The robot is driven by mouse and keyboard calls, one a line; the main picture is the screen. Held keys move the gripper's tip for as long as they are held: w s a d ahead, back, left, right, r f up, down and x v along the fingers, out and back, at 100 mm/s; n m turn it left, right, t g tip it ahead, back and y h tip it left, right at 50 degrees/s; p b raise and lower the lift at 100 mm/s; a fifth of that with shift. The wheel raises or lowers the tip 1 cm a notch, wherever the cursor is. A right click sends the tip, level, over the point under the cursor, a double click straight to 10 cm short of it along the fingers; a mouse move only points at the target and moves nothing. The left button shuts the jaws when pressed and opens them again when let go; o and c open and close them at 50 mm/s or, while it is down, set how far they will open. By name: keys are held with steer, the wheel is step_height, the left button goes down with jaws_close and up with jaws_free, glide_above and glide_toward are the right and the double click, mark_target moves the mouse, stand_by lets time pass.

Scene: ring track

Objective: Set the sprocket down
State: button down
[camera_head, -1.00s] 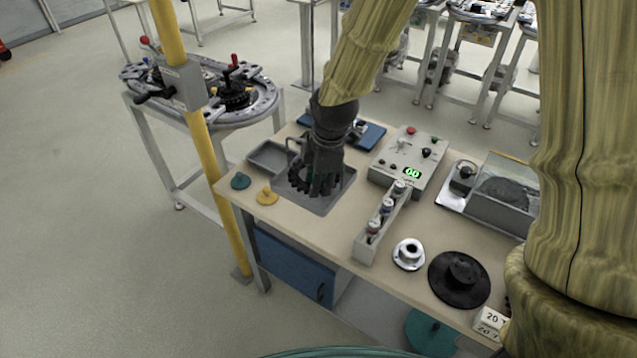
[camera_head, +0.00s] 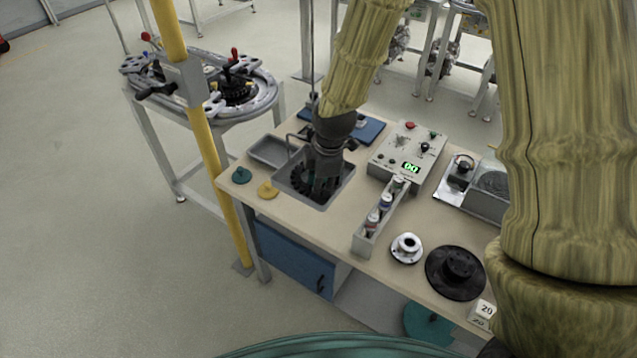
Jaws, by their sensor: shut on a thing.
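The sprocket (camera_head: 299,180) is a dark toothed wheel at the left end of the workbench. My gripper (camera_head: 319,184) points down and is shut on it, hiding much of it. The sprocket is at or inside a square grey tray (camera_head: 326,203) set into the bench top. I cannot tell whether it touches the tray's floor.
A teal knob (camera_head: 241,175) and a yellow one (camera_head: 268,190) sit left of the tray. Right of it are a rack of small bottles (camera_head: 366,239), a control box (camera_head: 408,150), a silver flange (camera_head: 406,249) and a black disc (camera_head: 456,272). A yellow post (camera_head: 213,160) stands close to the left.

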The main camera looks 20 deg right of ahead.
steer(key=c, duration=1.5)
jaws_free()
steer(key=shift+o, duration=0.2)
step_height(320, 180, up, 12)
steer(key=s+d+b, duration=0.1)
steer(key=b, duration=0.1)
steer(key=shift+s+b, duration=0.4)
